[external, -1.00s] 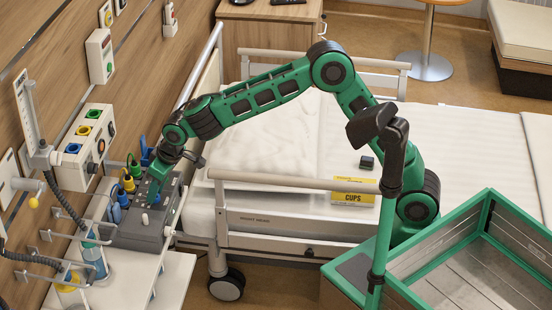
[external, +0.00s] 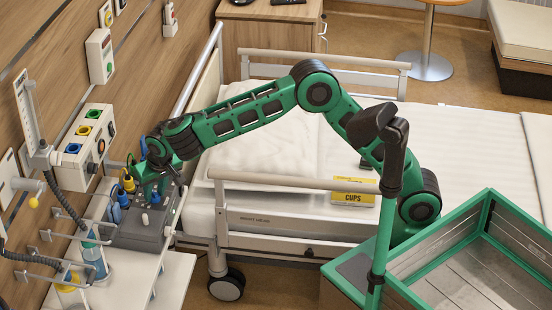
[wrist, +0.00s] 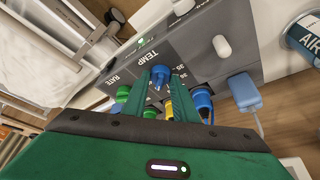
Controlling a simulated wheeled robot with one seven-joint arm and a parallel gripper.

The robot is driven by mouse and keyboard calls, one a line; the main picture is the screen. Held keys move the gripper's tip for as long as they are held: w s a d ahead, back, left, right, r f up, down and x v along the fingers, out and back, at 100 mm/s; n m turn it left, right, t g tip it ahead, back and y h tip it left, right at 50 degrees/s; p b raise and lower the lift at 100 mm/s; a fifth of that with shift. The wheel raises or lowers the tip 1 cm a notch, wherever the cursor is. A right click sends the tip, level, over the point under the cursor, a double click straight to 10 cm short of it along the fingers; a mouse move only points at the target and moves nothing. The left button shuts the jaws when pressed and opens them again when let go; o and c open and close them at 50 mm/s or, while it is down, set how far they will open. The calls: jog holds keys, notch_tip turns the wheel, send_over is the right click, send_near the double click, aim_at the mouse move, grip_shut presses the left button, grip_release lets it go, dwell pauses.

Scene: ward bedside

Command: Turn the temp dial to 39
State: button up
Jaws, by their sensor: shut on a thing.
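The grey bedside device (external: 138,238) stands on the white shelf at the left. In the wrist view its face (wrist: 190,45) has printing that includes TEMP. A blue dial (wrist: 160,76) sits beside that word, between the two green fingers of my gripper (wrist: 161,84). My gripper is shut on this dial. In the external view my gripper (external: 150,186) reaches down onto the device, and the arm and fingers hide much of the dial area. The dial's exact reading cannot be made out; some scale numbers are partly covered.
Blue (wrist: 202,100), yellow (wrist: 169,110) and green (wrist: 122,93) plugs crowd close around the fingers. A pale lever (wrist: 221,46) stands out from the device face. The bed rail (external: 290,180) runs beneath my arm. A yellow CUPS box (external: 352,198) lies on the bed.

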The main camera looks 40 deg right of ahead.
jog(key=shift+w+r, duration=0.15)
jog(key=shift+w, duration=0.05)
jog(key=o, duration=0.8)
jog(key=shift+o, duration=1.1)
jog(key=shift+s, duration=0.1)
jog(key=v, duration=1)
jog(key=shift+r, duration=0.25)
jog(key=shift+s, duration=0.1)
